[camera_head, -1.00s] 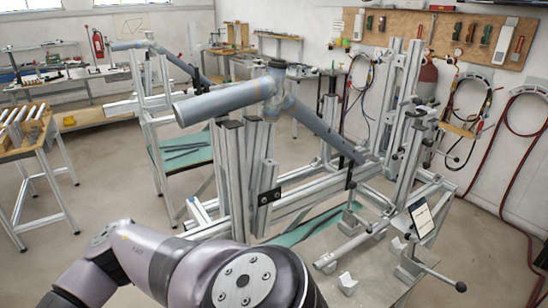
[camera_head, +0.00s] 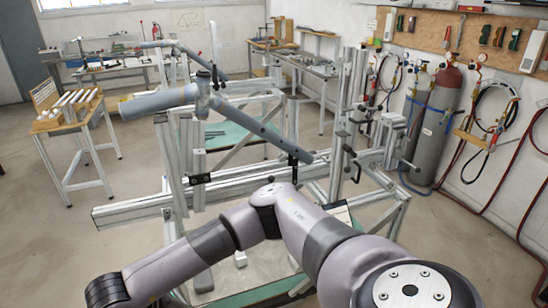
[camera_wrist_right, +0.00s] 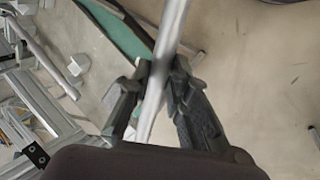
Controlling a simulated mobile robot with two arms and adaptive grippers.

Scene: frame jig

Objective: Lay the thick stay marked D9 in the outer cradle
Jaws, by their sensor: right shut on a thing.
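In the right wrist view, my right gripper (camera_wrist_right: 160,70) is shut on a slim silver tube (camera_wrist_right: 173,25), which runs up and down the picture between the black fingers. No D9 mark can be read on it. The gripper itself is not seen in the head view, where my arm crosses the foreground. The frame jig (camera_head: 270,178) stands in the middle of the head view with thick blue-grey tubes (camera_head: 165,101) on it. I cannot tell which part is the outer cradle. My left gripper is not in view.
A wooden stand (camera_head: 45,125) at the left holds several pale tubes (camera_head: 78,97). Small grey blocks (camera_head: 240,258) sit low in the jig, partly behind my arm. Gas cylinders (camera_head: 440,115) and hoses line the right wall. The floor between stand and jig is clear.

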